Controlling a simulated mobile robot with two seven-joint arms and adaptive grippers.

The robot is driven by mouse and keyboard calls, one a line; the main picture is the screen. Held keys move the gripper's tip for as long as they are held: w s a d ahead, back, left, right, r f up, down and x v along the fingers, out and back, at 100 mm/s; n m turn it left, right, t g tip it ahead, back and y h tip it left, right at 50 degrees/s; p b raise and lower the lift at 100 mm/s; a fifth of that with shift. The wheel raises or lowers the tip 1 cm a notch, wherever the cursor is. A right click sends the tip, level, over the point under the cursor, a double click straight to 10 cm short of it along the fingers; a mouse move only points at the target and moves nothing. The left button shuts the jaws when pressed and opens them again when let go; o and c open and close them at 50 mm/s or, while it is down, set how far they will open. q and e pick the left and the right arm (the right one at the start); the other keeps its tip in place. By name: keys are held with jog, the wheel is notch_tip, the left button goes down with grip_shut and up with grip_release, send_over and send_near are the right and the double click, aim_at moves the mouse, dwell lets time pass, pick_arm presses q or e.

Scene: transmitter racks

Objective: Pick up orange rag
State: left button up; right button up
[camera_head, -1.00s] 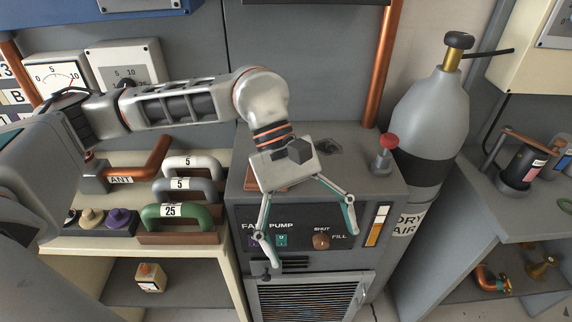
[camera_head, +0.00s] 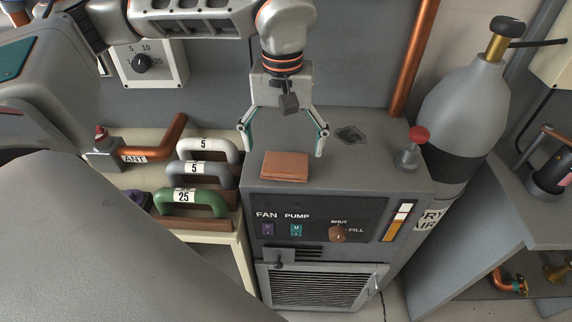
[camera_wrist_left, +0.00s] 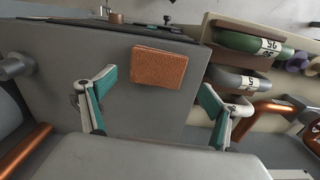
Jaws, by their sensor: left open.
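The orange rag (camera_head: 285,166) is a folded, flat, brownish-orange square. It lies on top of the grey pump cabinet (camera_head: 345,178), near its front edge. My left gripper (camera_head: 284,146) is open and empty, with its fingers spread above the cabinet top and just behind the rag in the head view. In the left wrist view the rag (camera_wrist_left: 159,67) shows beyond and between the two teal-padded fingertips (camera_wrist_left: 158,95), apart from both. My right gripper is not in view.
Several handled plug blocks, including a green one (camera_head: 190,202), stand on the shelf to the left. A red-topped knob (camera_head: 411,148) and a dark patch (camera_head: 350,135) are on the cabinet top. A grey gas cylinder (camera_head: 462,105) and copper pipe (camera_head: 412,60) stand right and behind.

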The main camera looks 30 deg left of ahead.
aim_at(285, 162)
pick_arm(q)
jog(key=f, duration=0.2)
jog(key=shift+s+d+f, duration=0.1)
jog(key=shift+d+f, duration=0.2)
jog(key=shift+f, duration=0.6)
jog(key=c, duration=1.1)
jog(key=shift+o, duration=0.2)
jog(key=shift+r, duration=0.15)
notch_tip(285, 162, up, 20)
jog(key=p, duration=0.1)
jog(key=shift+p, duration=0.4)
jog(key=shift+o, duration=1.3)
jog(key=shift+c, duration=1.3)
